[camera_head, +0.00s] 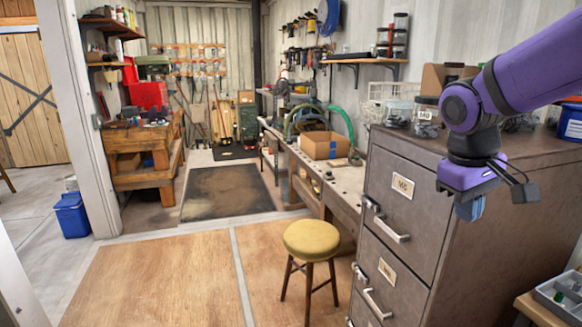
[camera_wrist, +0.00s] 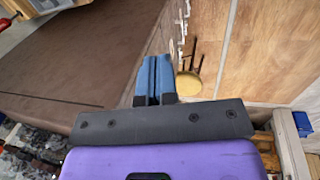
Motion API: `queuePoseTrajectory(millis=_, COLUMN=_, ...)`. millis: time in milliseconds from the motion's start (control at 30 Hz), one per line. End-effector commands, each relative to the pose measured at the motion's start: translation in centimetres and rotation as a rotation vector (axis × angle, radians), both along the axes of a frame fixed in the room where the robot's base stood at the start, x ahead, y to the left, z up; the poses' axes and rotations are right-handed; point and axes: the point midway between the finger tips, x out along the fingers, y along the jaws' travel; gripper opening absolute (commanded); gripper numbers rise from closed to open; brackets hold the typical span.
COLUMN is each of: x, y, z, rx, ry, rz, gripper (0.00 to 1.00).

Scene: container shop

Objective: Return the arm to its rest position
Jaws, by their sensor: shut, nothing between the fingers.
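My purple arm reaches in from the right in the head view, bent at a dark wrist joint. My gripper (camera_head: 470,209) hangs from it with blue fingers pointing down, in front of the filing cabinet (camera_head: 400,167). In the wrist view my gripper's (camera_wrist: 154,78) two blue fingers are together with nothing between them. The brown cabinet top (camera_wrist: 80,62) lies to the left of the fingers in that view.
Jars (camera_head: 425,115) and a cardboard box (camera_head: 440,77) stand on the cabinet top near my arm. A yellow-seated stool (camera_head: 311,239) stands left of the cabinet. A workbench (camera_head: 345,180) runs behind it. The wooden floor (camera_head: 160,285) at left is clear.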

Motion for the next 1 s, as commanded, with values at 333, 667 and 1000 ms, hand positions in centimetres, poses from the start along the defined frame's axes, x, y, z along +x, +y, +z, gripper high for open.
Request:
queuePoseTrajectory(millis=333, x=-7.9, y=-0.8, z=3.3, rx=0.161, ry=-0.227, rz=-0.126, gripper=0.0)
queuePoseTrajectory(millis=667, x=-13.1, y=-0.6, z=4.0, rx=0.271, ry=-0.396, rz=-0.21, gripper=0.0)
queuePoseTrajectory(millis=1000, x=-13.9, y=-0.5, z=3.9, rx=0.29, ry=-0.425, rz=-0.224, gripper=0.0)
